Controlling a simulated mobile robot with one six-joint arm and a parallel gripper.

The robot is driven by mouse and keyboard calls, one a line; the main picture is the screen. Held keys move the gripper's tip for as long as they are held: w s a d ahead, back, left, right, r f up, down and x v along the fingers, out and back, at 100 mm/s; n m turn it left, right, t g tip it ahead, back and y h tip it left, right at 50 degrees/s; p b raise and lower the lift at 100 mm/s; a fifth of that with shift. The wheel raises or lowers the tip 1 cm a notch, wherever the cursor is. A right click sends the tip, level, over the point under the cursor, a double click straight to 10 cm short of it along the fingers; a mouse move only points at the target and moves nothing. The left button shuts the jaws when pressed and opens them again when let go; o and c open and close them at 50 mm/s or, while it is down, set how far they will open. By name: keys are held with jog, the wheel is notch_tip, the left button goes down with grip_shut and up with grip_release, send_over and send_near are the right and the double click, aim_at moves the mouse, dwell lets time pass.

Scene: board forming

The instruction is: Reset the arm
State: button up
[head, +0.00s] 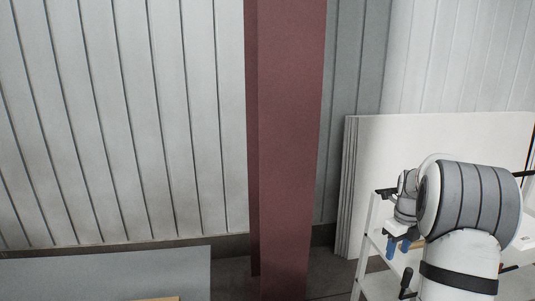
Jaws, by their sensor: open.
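My arm shows at the right of the head view, its large grey and white joint in front and smaller grey joints folded behind it. My gripper (399,246) is small in the picture, at the left end of the arm, pointing down. Its two blue fingertips are apart, with nothing visible between them. The large joint hides part of the wrist and whatever lies behind it.
A dark red column (289,150) stands in the middle, before a ribbed pale wall (130,120). Large white boards (430,135) lean upright at right. A white-framed rack (367,235) stands behind my arm. A grey panel (110,275) is at lower left.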

jog(key=s+a+r+n+t+b, duration=0.1)
jog(key=s+a+r+n, duration=0.2)
jog(key=s+a+n, duration=0.5)
jog(key=s+a+r+n+t+b, duration=0.1)
jog(key=s+a+r+n, duration=0.4)
jog(key=a+n, duration=0.4)
jog(key=s+a+f+n+b, duration=0.1)
jog(key=s+a+f+n, duration=0.1)
jog(key=s+n, duration=0.5)
jog(key=s+a+f+n+t+b, duration=0.1)
jog(key=s+a+f+n, duration=0.1)
jog(key=s+a+n, duration=0.3)
jog(key=shift+s+f+n, duration=0.35)
jog(key=shift+s+n, duration=1.1)
jog(key=shift+n, duration=0.15)
jog(key=shift+a, duration=0.1)
